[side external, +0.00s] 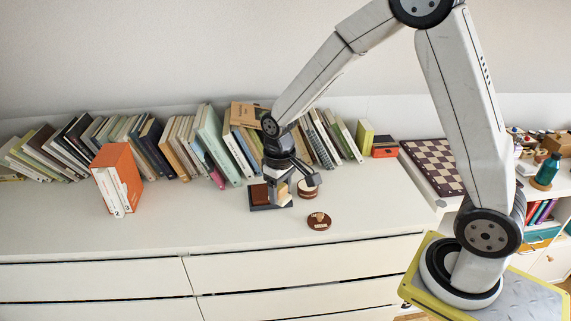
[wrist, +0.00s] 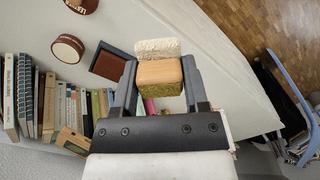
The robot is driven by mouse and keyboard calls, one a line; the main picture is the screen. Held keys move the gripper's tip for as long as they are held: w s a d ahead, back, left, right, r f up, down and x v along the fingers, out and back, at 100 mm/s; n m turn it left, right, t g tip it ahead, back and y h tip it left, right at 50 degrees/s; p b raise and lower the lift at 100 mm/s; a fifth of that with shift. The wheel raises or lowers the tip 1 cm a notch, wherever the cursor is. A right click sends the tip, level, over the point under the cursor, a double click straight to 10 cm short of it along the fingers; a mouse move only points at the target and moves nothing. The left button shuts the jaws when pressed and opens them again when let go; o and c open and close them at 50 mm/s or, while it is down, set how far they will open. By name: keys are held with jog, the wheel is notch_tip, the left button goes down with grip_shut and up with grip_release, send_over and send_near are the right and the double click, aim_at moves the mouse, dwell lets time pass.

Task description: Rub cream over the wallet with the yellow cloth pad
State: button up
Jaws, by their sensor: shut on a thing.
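My gripper (side external: 283,188) is low over the white cabinet top, shut on a small block. In the wrist view the block has a wooden face (wrist: 159,72), a fluffy cream-white side (wrist: 157,47) and a yellow-green side (wrist: 161,88); I take it as the yellow cloth pad. A flat brown piece, likely the wallet (wrist: 108,66), lies in a dark shallow tray (wrist: 98,50). The wallet (side external: 258,194) also shows in the side view, just left of my gripper. The held block appears beside the tray; contact cannot be told.
A round brown tin (side external: 308,190) stands right of my gripper, and a brown disc (side external: 319,221) lies nearer the front edge. A row of leaning books (side external: 208,142) runs behind. An orange box file (side external: 117,178) stands at left. The cabinet top at front left is clear.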

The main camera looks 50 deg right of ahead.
jog(key=w+d+f+n, duration=0.4)
jog(key=w+d, duration=0.1)
jog(key=w, duration=0.5)
jog(key=w+d+f+n, duration=0.4)
jog(key=w, duration=0.5)
jog(key=shift+w+d+n, duration=0.35)
jog(key=shift+d+n, duration=0.05)
jog(key=shift+f, duration=0.25)
